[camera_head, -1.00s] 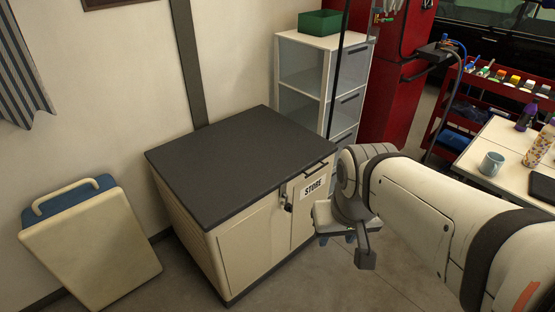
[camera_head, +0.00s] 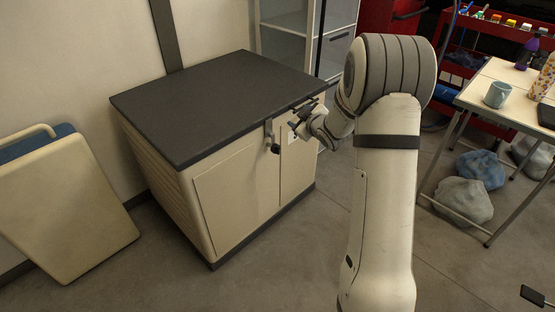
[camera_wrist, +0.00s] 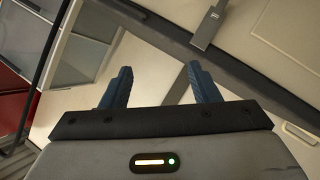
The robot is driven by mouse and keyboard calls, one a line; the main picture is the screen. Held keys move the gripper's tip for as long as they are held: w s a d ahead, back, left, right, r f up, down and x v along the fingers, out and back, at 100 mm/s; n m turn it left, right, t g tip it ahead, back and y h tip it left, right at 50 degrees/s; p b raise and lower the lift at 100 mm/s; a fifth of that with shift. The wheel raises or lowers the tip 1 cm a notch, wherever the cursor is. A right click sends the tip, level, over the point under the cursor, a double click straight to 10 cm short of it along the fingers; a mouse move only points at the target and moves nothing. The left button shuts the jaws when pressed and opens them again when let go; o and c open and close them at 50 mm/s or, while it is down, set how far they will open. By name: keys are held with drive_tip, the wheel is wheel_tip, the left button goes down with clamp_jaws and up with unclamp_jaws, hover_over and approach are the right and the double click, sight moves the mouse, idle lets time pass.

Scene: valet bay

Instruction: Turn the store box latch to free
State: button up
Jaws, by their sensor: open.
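The store box (camera_head: 240,190) is a cream cabinet with a dark top and two door panels. Its latch (camera_head: 269,134) is a grey lever with a dark knob at the front, under the top's edge. In the wrist view the latch (camera_wrist: 208,28) shows as a grey bar at upper right, beyond the fingers. My gripper (camera_head: 301,116) is just right of the latch, close to the cabinet front, apart from the latch. In the wrist view my gripper (camera_wrist: 160,82) is open, with two blue fingers spread and nothing between them. The STORE label is mostly hidden behind my gripper.
A glass-sided shelf unit (camera_head: 285,25) stands behind the cabinet. A cream panel with a handle (camera_head: 65,205) leans at the left. At right, a table with a mug (camera_head: 497,94) stands over grey and blue sacks (camera_head: 465,200). Floor before the cabinet is clear.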

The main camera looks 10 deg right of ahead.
wheel_tip(320, 180, down, 12)
drive_tip(key=w+n+y+b, duration=0.2)
drive_tip(key=n+y+b, duration=0.1)
drive_tip(key=b, duration=0.1)
drive_tip(key=n+t+y+b, duration=0.1)
drive_tip(key=n+y+b, duration=0.15)
drive_tip(key=y, duration=0.25)
approach(276, 153)
drive_tip(key=w+a+r, duration=0.1)
drive_tip(key=w, duration=0.2)
drive_tip(key=b+x, duration=0.2)
drive_tip(key=x, duration=0.4)
drive_tip(key=shift+w+a, duration=0.15)
drive_tip(key=shift+a, duration=0.1)
drive_tip(key=shift+w+a+m+b, duration=0.25)
drive_tip(key=shift+w+a+b, duration=0.1)
drive_tip(key=shift+w, duration=0.1)
drive_tip(key=shift+r, duration=0.1)
